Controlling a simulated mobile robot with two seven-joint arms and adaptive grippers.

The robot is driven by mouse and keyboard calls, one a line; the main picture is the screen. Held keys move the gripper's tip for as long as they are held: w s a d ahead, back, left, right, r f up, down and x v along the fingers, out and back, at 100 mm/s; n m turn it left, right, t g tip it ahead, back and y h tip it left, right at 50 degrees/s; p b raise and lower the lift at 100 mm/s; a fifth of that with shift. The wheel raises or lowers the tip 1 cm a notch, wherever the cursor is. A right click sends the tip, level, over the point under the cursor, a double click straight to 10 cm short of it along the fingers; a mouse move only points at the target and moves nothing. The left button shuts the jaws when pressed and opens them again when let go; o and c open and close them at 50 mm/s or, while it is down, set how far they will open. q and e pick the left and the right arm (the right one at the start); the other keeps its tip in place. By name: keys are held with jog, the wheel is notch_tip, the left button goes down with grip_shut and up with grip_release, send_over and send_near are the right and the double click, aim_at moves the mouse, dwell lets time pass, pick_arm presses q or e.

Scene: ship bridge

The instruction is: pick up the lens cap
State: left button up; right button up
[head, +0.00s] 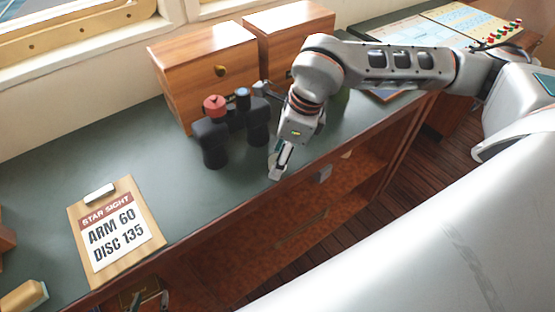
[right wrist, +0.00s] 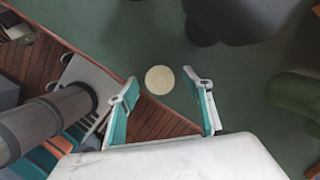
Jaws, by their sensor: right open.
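A flat cream disc, which looks like the lens cap (right wrist: 160,80), lies on the green desk top near its wooden edge in the right wrist view. My right gripper (right wrist: 161,82) is open and empty, its two fingers apart, with the disc showing in the gap between the tips. In the head view my right gripper (head: 277,170) points down over the front edge of the desk, right of the black binoculars (head: 209,143), and the disc does not show there. Only a small dark part of my left gripper (head: 149,300) shows at the bottom edge; its opening is unclear.
The binoculars, with a red and a blue top, stand close to my right gripper. Two wooden boxes (head: 205,75) stand behind. A clipboard (head: 115,233) lies at the left on the desk (head: 60,170). A green object (right wrist: 295,93) is at the right in the wrist view.

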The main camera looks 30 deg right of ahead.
jog(key=shift+c, duration=0.3)
jog(key=c, duration=0.7)
jog(key=shift+c, duration=0.2)
